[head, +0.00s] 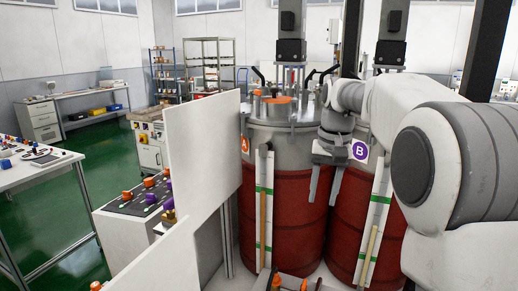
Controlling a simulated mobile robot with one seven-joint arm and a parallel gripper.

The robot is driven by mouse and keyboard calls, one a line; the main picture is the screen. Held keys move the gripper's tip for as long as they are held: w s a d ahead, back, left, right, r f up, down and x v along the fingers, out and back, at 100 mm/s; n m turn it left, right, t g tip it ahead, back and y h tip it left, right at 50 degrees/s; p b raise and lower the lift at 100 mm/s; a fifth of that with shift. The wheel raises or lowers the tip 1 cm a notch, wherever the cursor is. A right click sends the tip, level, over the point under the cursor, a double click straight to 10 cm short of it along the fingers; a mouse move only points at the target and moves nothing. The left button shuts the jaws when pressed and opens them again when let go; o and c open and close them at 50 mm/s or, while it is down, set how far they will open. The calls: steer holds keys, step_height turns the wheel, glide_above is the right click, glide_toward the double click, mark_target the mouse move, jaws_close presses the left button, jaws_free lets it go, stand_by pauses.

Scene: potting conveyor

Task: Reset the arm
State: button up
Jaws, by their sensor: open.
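My white arm reaches in from the right side of the head view. My gripper (324,188) hangs in front of the two red drums, its fingers pointing down. The fingers are apart and nothing shows between them. The left drum (290,215) carries an orange "A" label, and the right drum (345,235) a purple "B" label beside the gripper. My arm hides part of the right drum and its lid. I cannot tell how far the gripper is from the drums.
White panels (205,145) stand left of the drums. A dark-topped unit with orange and purple knobs (138,198) is beyond them. Metal shelving (210,65) and a workbench (85,105) are at the back. Green floor (50,210) is open at left.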

steer(key=s+r+n+t, duration=0.1)
steer(key=s+r+t, duration=0.15)
steer(key=s, duration=1.15)
steer(key=s+f+t, duration=0.1)
steer(key=s+f, duration=0.2)
steer(key=s, duration=0.3)
steer(key=s+f+n+t, duration=0.1)
steer(key=s+f, duration=0.2)
steer(key=s, duration=0.4)
steer(key=shift+a+f+n+h, duration=0.3)
steer(key=shift+a+f+h, duration=0.05)
steer(key=shift+f+h, duration=0.05)
steer(key=shift+a+t, duration=0.2)
steer(key=shift+t, duration=0.05)
